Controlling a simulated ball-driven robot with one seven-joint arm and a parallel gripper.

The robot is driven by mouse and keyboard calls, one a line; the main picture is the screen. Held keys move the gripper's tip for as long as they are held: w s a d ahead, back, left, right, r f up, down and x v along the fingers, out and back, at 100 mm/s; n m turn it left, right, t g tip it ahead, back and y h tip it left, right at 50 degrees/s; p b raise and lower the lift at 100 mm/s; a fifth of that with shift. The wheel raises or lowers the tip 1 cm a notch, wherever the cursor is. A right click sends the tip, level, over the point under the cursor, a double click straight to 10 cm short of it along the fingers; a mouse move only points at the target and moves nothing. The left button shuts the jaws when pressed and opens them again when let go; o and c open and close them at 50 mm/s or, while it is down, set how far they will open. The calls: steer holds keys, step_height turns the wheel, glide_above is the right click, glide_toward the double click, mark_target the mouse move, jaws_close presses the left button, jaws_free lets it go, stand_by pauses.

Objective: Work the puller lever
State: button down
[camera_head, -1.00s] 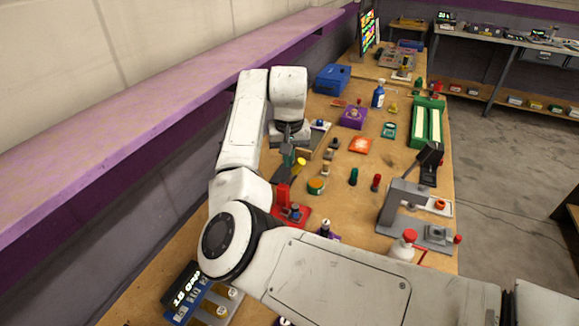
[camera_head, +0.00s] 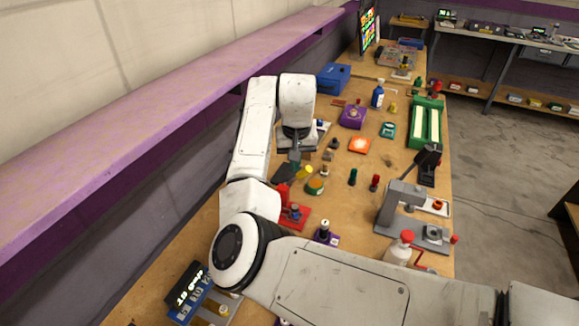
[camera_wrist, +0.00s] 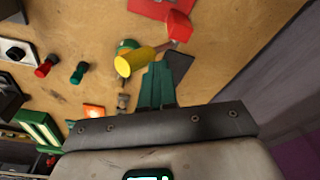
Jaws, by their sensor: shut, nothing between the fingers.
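A red stand (camera_head: 294,214) sits on the workbench, with an upright red part (camera_head: 283,193) at its left. A yellow-handled lever (camera_head: 304,172) shows just beyond it; I take this for the puller lever. In the wrist view the yellow handle (camera_wrist: 131,62) joins a short dark rod that runs to the red part (camera_wrist: 178,26). My gripper (camera_wrist: 158,70) is shut and empty, its green fingers side by side. The fingertips are right beside the handle and rod in the picture; I cannot tell whether they touch. In the head view my gripper (camera_head: 294,158) is partly hidden by my arm.
A dark flat piece (camera_wrist: 176,66) lies beside my fingers. A grey press (camera_head: 402,204) is farther right. The purple wall shelf (camera_head: 190,110) runs along the left.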

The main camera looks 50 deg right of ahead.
mark_target(306, 168)
steer(key=shift+s+d+p, duration=0.15)
steer(key=shift+s+p, duration=0.15)
steer(key=shift+s, duration=0.05)
steer(key=shift+s+d+f, duration=0.1)
steer(key=shift+s+f, duration=0.15)
steer(key=shift+s, duration=0.05)
steer(key=shift+s+f+p, duration=0.1)
steer(key=shift+s+p, duration=0.1)
steer(key=shift+p, duration=0.2)
steer(key=shift+s+d+f, duration=0.1)
steer(key=shift+s+d, duration=0.05)
steer(key=shift+s, duration=0.05)
steer(key=shift+s+f, duration=0.1)
stand_by(0.3)
steer(key=shift+s+d+f+p, duration=0.15)
steer(key=shift+s+p, duration=0.1)
steer(key=shift+p, duration=0.2)
steer(key=shift+s+f, duration=0.1)
steer(key=shift+f, duration=0.05)
